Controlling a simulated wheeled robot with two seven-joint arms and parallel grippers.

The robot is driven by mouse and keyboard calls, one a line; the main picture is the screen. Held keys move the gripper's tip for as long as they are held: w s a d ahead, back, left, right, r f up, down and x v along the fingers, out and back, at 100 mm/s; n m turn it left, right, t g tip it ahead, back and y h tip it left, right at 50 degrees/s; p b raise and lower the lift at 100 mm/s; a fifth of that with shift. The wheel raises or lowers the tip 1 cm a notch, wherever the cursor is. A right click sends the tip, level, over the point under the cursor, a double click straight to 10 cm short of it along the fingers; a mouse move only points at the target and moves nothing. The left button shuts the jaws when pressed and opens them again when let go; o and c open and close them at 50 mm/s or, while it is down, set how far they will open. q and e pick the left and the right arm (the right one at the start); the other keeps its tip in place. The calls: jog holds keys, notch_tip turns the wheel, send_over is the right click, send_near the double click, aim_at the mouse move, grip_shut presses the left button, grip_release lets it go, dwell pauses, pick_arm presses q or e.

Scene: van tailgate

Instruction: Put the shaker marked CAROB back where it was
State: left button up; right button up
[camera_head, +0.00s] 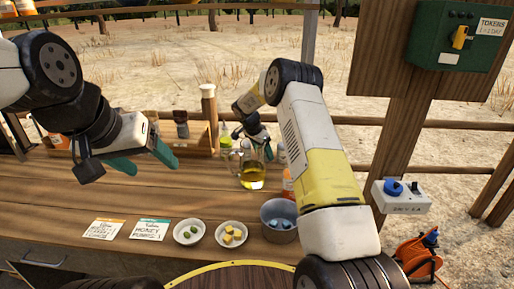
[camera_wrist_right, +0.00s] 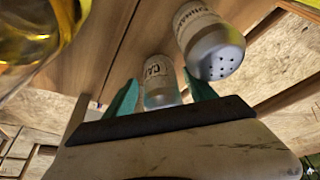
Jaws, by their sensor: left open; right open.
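A shaker with a label beginning "CA" (camera_wrist_right: 158,82) shows in the right wrist view, between the two green fingers of my right gripper (camera_wrist_right: 160,97); the rest of its label is hidden. The fingers stand apart, and I cannot tell whether either touches it. A second, larger-looking shaker with a perforated cap (camera_wrist_right: 212,50) is beside it to the upper right, its label only partly readable. In the head view my right gripper (camera_head: 254,143) is behind the oil jug. My left gripper (camera_head: 142,162) is open and empty above the left part of the counter.
A glass jug of yellow oil (camera_head: 251,178) stands close to my right gripper. A wooden rack (camera_head: 202,137) is at the back. Two small bowls (camera_head: 189,232) (camera_head: 232,234), a metal pot (camera_head: 278,220) and two cards (camera_head: 150,229) lie along the front. The counter's left-centre is clear.

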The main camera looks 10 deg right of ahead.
jog(key=s+a+r+n, duration=0.1)
jog(key=s+r, duration=0.2)
jog(key=r, duration=0.4)
jog(key=s+r+n+y, duration=0.1)
jog(key=s+r, duration=0.3)
jog(key=r, duration=0.3)
jog(key=s+a+r+n, duration=0.1)
jog(key=s+r, duration=0.2)
jog(key=r, duration=0.4)
jog(key=s+d+r+n+t+y, duration=0.25)
jog(key=s+r, duration=0.55)
jog(key=s, duration=0.4)
jog(key=s+a+n+t+y, duration=0.1)
jog(key=s+n, duration=0.5)
jog(key=s, duration=1.7)
jog(key=shift+s+a+f+y, duration=0.15)
jog(key=shift+a+f+y, duration=0.15)
jog(key=shift+a+y, duration=0.25)
jog(key=shift+d+n, duration=0.1)
jog(key=shift+n, duration=0.15)
